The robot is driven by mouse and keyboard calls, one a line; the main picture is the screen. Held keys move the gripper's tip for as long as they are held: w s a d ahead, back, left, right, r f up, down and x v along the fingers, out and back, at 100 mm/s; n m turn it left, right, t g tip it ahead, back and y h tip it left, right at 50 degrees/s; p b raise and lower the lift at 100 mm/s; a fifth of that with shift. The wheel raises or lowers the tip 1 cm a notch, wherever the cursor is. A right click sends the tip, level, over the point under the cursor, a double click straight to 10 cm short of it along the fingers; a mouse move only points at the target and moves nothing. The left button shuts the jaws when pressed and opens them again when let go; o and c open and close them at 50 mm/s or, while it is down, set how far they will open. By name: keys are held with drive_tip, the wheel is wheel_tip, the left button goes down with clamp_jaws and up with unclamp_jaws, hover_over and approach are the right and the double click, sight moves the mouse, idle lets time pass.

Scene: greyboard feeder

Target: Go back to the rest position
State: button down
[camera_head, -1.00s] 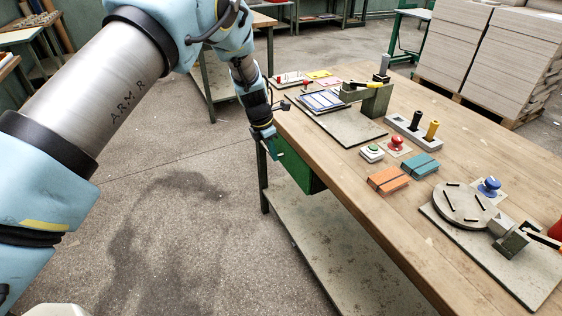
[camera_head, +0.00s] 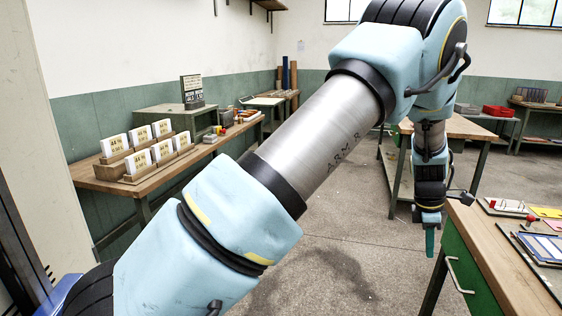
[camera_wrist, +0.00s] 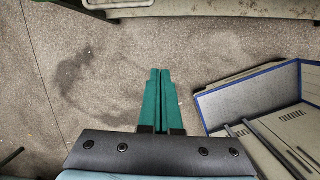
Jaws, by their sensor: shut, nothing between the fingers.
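My gripper (camera_head: 429,242) hangs pointing down beside the left end of the wooden workbench (camera_head: 487,245) in the head view. In the wrist view my gripper (camera_wrist: 157,75) shows its two green fingers pressed together over bare concrete floor, with nothing between them. My arm crosses the head view from lower left to upper right, bent at the elbow. The gripper is apart from the bench edge in the picture, and it touches nothing that I can see.
A side table (camera_head: 150,188) along the left wall holds white card boxes (camera_head: 137,163) in wooden holders. A green drawer (camera_head: 455,270) is under the near bench. A grey bin-like box with a blue rim (camera_wrist: 250,95) is at right in the wrist view. The floor (camera_head: 330,250) between is clear.

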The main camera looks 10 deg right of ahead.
drive_tip(key=w+a+r+m, duration=0.2)
drive_tip(key=w+a+r, duration=0.1)
drive_tip(key=a, duration=0.7)
drive_tip(key=w+a+r+m+t+y, duration=0.1)
drive_tip(key=w+a+r+m, duration=0.15)
drive_tip(key=a, duration=0.65)
drive_tip(key=w+a+r+m, duration=0.2)
drive_tip(key=w+a+r, duration=0.1)
drive_tip(key=a, duration=0.7)
drive_tip(key=s+a+r+m, duration=0.1)
drive_tip(key=s+a+m, duration=0.2)
drive_tip(key=a, duration=0.7)
drive_tip(key=s+a+r+m+t+y, duration=0.1)
drive_tip(key=s+a+m, duration=0.3)
drive_tip(key=a, duration=0.7)
drive_tip(key=shift+s+a, duration=0.3)
drive_tip(key=shift+s, duration=0.95)
drive_tip(key=shift+r, duration=0.1)
